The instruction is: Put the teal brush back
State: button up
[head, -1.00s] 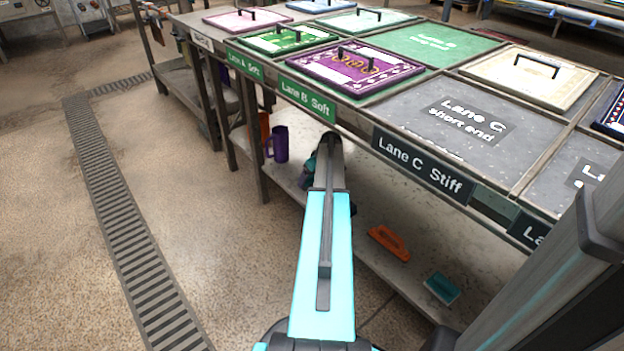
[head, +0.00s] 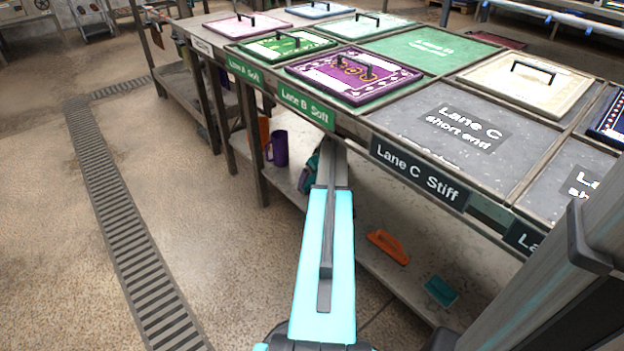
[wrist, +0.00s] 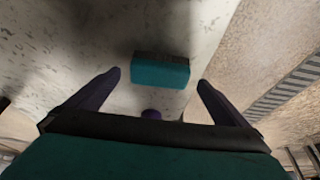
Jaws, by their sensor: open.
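In the wrist view my gripper (wrist: 159,77) is open, with its two dark fingers spread wide. A teal brush (wrist: 162,74) with a dark upper side shows between the fingertips, over a pale speckled surface. Neither finger visibly touches it, and I cannot tell how far below the fingers it is. In the head view a teal brush (head: 441,291) lies on the lower shelf near its front edge, right of my arm. I cannot tell whether both views show the same brush. My gripper is not clear in the head view, where my arm reaches under the table edge.
An orange brush (head: 388,246) lies on the lower shelf (head: 400,285). A purple mug (head: 279,147) stands farther back. Open floor with a drain grate (head: 115,215) lies to the left.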

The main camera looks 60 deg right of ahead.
jog(key=shift+p+v, duration=0.35)
jog(key=shift+v, duration=1.15)
